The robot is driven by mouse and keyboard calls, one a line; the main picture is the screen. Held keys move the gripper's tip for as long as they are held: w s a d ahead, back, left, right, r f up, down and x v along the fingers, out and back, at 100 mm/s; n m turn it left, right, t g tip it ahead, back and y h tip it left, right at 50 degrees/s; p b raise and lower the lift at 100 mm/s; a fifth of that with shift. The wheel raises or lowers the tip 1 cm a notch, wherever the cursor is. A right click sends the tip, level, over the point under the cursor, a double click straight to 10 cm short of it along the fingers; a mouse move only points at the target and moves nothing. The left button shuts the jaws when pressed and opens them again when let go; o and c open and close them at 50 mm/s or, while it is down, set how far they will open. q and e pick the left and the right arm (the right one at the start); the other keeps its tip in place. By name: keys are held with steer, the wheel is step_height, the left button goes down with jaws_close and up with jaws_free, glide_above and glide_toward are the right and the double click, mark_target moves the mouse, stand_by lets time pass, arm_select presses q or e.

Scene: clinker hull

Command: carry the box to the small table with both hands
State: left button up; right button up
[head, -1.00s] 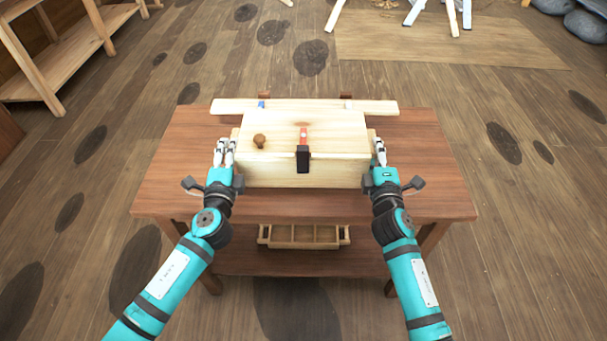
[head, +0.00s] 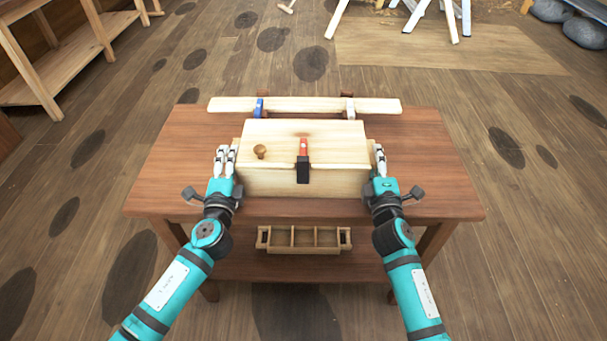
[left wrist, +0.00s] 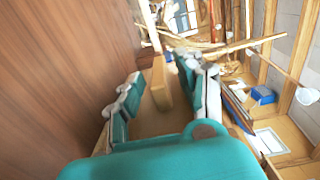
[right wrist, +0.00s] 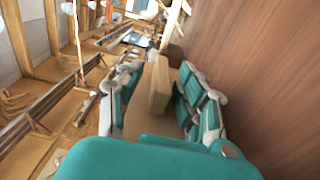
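The box (head: 270,183) is pale wood with a round brown knob and a red and black latch on it. It is at the middle of the brown table (head: 450,190), its front face toward me. My left gripper (head: 225,158) is at the box's left side and my right gripper (head: 378,160) at its right side. In the left wrist view a wooden block (left wrist: 160,82) on the box's side lies between the open fingers. The right wrist view shows a similar block (right wrist: 158,85) between open fingers, with small gaps. The small table is not clearly identifiable.
A plank (head: 305,105) with blue and white clamps lies behind the box. A divided wooden tray (head: 305,248) sits on the table's lower shelf. Wooden shelving (head: 60,70) stands at the far left. White trestle legs (head: 420,15) stand at the back. The floor between is largely clear.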

steer(key=shift+s, duration=0.1)
arm_select(q)
steer(key=s, duration=1.2)
arm_select(e)
steer(key=s, duration=1.2)
steer(key=shift+w, duration=0.1)
